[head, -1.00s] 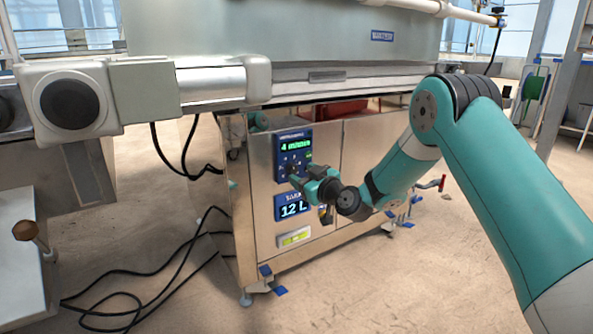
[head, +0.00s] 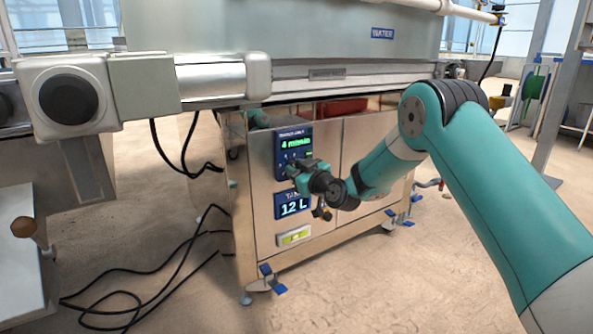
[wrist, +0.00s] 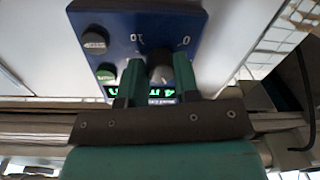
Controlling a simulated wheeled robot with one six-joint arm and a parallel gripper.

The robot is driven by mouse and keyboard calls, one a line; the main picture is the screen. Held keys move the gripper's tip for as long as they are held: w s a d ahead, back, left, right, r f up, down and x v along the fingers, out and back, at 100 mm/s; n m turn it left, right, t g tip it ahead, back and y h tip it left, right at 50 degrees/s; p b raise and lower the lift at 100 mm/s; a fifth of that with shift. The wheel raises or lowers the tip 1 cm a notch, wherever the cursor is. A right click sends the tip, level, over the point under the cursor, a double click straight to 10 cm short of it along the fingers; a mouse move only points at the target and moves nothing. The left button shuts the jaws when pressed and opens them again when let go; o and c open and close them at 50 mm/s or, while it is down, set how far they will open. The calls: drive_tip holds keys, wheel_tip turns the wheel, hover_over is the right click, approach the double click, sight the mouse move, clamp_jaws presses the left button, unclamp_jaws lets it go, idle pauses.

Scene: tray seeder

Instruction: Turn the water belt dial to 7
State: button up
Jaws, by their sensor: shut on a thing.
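The blue dial panel (head: 280,151) is on the steel cabinet front in the head view. Its green display (head: 296,144) reads 4 with a unit that looks like m/min. In the wrist view the panel (wrist: 190,22) appears upside down, with scale marks 0 and 10. The dark round dial (wrist: 160,66) sits between my two teal fingers. My gripper (wrist: 158,72) is shut on the dial; it also shows in the head view (head: 296,173), where it hides the dial. The dial's pointer is not clear.
Below is a second blue display (head: 294,206) reading 12 L, and a yellow-green switch (head: 294,237). Two buttons, grey (wrist: 94,41) and green (wrist: 105,73), lie beside the dial. The grey machine body (head: 290,40) overhangs the cabinet. Black cables lie on the floor at left.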

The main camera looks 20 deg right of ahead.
drive_tip(key=shift+m, duration=0.3)
drive_tip(key=shift+s+a+m+t+p, duration=0.1)
drive_tip(key=shift+m+t+p, duration=0.1)
drive_tip(key=shift+m+p, duration=3.05)
drive_tip(key=shift+a+m+t+p, duration=0.15)
drive_tip(key=shift+m+p, duration=1.7)
drive_tip(key=shift+m, duration=2.8)
drive_tip(key=shift+d+f, duration=0.1)
drive_tip(key=shift+h, duration=0.3)
drive_tip(key=o, duration=0.9)
